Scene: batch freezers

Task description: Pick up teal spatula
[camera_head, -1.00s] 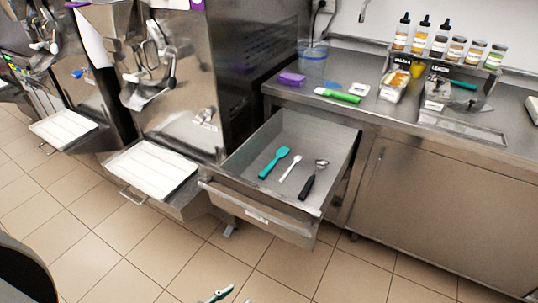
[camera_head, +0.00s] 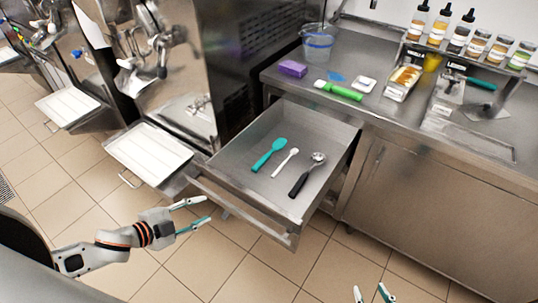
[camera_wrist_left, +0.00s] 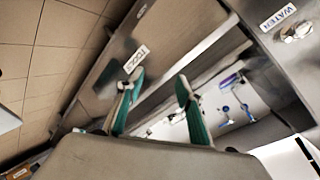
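The teal spatula (camera_head: 269,154) lies flat in the open metal drawer (camera_head: 230,187), leftmost of the utensils there. My left gripper (camera_head: 207,210) is open and empty in front of the drawer's left front corner, apart from the spatula. In the left wrist view its two teal-padded fingers (camera_wrist_left: 160,82) are spread with nothing between them, near the drawer front labelled TOOLS (camera_wrist_left: 136,59). Small bluish items show beyond the fingers there, too unclear to name. My right gripper (camera_head: 371,292) shows only its fingertips at the bottom edge, apart and empty.
A white spoon (camera_head: 286,163) and a black-handled scoop (camera_head: 306,176) lie right of the spatula. The drawer's raised front panel (camera_head: 245,212) stands before them. A white tray (camera_head: 150,152) sits left of the drawer. The counter (camera_head: 400,125) is behind right. Open floor lies in front.

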